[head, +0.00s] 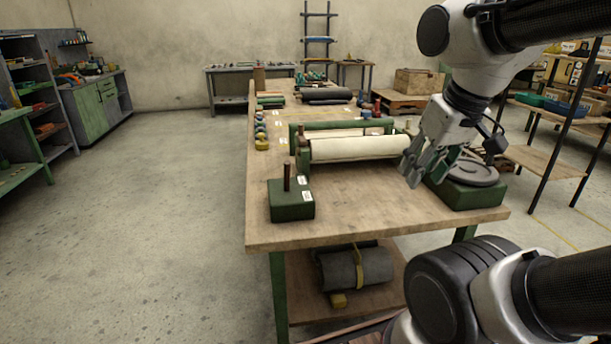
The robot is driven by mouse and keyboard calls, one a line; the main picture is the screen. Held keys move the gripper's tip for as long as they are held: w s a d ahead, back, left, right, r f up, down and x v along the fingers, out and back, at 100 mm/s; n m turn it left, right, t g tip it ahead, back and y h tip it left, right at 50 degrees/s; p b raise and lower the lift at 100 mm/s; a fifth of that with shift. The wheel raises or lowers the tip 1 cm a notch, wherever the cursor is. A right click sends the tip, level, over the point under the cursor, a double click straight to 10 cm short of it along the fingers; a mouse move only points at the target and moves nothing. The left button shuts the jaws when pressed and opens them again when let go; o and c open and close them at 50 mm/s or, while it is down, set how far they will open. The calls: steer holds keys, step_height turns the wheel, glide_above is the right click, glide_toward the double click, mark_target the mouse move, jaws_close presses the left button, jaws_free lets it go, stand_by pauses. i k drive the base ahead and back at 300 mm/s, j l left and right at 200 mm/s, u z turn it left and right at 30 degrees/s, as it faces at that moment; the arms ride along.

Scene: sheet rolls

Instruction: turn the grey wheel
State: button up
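The grey wheel (475,174) lies flat on top of a green block (478,195) at the table's right front corner. It is a round dark grey disc, and its left part is partly hidden behind my gripper. My gripper (424,176) points down just left of the wheel, above the table. Its grey fingers look spread apart with nothing held between them. I see no clear contact with the wheel, though the overlap hides the exact gap.
A white sheet roll (355,148) sits in a green stand left of my gripper. A green block with an upright brown peg (287,178) stands near the front left. The wooden table top (370,215) is clear in front. A dark roll (355,267) lies on the lower shelf.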

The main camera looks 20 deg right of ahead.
mark_target(471, 171)
steer(key=l+z, duration=0.25)
steer(key=l, duration=2.75)
steer(key=i, duration=0.05)
